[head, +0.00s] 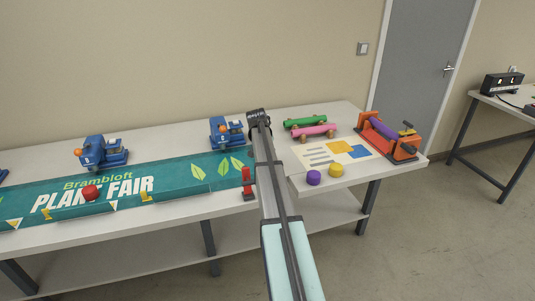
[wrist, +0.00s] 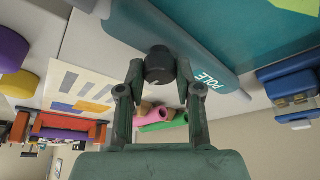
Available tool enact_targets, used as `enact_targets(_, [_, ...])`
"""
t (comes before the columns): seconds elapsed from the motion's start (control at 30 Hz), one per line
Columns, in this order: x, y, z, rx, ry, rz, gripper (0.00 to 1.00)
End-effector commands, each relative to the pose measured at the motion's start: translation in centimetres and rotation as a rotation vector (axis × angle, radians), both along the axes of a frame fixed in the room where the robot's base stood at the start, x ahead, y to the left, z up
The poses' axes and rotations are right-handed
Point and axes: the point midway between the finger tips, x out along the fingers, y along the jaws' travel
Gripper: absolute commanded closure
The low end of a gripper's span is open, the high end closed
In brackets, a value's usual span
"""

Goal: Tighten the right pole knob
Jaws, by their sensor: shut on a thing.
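The right pole knob (wrist: 159,66) is a short black cylinder beside the white "POLE" lettering on the teal pole sleeve (wrist: 215,68) in the wrist view. My gripper (wrist: 157,75) has its two fingers on either side of the knob and is shut on it. In the head view my gripper (head: 258,118) is at the far right end of the teal "Plant Fair" banner (head: 180,185); my arm hides the knob there.
Right of my arm lie green (head: 305,122) and pink (head: 316,131) rolls, a printed sheet (head: 318,157), purple (head: 313,178) and yellow (head: 336,170) round pieces, and an orange clamp device (head: 402,150). A blue device (head: 220,133) and red clamp (head: 247,184) stand close on the left.

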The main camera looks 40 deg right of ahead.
Motion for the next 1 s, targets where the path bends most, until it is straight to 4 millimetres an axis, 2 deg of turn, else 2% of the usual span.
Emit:
enact_targets(0.2, [0.0,0.1,-0.1,0.003,0.001,-0.001,1.00])
enact_targets(0.23, [0.0,0.1,-0.1,0.003,0.001,-0.001,0.58])
enact_targets(0.3, [0.0,0.0,-0.1,0.002,0.001,0.000,0.41])
enact_targets(0.7, [-0.1,0.2,0.5,0.000,0.000,0.001,0.41])
enact_targets(0.87, [-0.4,0.9,2.2,-0.001,-0.001,0.001,0.41])
enact_targets(1.0, [-0.8,1.8,4.7,0.000,-0.002,0.001,0.41])
